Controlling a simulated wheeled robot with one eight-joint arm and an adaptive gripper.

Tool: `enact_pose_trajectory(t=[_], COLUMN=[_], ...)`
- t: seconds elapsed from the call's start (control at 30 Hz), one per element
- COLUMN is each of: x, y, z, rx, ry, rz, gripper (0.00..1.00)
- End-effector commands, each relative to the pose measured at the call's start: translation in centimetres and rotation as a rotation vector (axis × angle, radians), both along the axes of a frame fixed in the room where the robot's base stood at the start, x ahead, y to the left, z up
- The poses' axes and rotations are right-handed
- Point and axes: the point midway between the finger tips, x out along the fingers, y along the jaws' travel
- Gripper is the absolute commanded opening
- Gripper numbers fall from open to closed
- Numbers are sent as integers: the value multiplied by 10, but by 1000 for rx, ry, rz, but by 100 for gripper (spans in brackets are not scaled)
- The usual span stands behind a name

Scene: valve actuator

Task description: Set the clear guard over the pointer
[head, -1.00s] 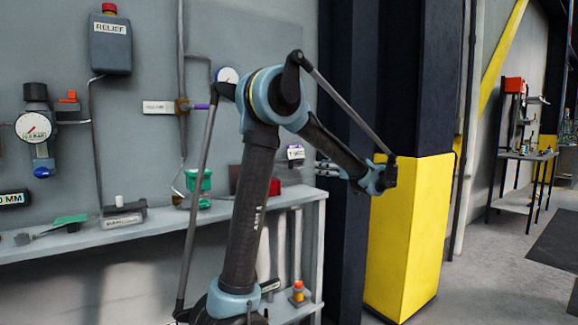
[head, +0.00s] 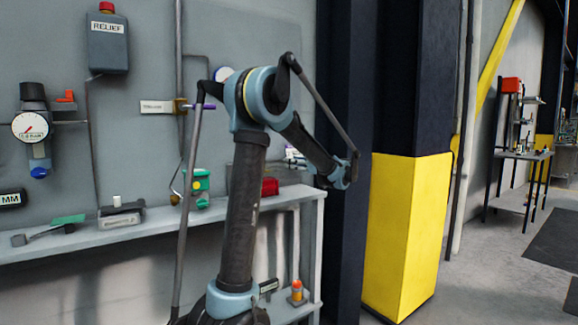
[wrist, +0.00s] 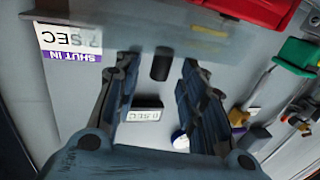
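My gripper (wrist: 160,64) is open in the wrist view, its two fingers well apart with nothing held between them. Past the fingers, a short dark cylinder (wrist: 160,66) and a small dark block with a "SEC" label (wrist: 143,114) show in the gap. A faint see-through panel (wrist: 180,36), perhaps the clear guard, lies across the top of the wrist view, beyond the fingertips. In the head view a dim see-through box (head: 240,177), possibly the same guard, stands on the shelf, partly behind my arm. I cannot make out the pointer.
A "SHUT IN" label plate (wrist: 70,42) is left of the fingers. A red object (wrist: 262,10) and a green one (wrist: 297,52) are at right. The shelf (head: 160,229) holds several items. A yellow-clad column (head: 405,235) stands to the right of my arm.

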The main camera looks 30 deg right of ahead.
Motion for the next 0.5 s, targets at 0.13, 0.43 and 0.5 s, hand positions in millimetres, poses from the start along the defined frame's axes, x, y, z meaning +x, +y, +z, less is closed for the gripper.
enact_pose_trajectory(t=[0.13,0.43,0.5], x=[18,31,31], y=[7,11,11], z=[0,0,0], rx=[0,0,0], ry=[0,0,0], rz=[2,0,0], gripper=[38,38,38])
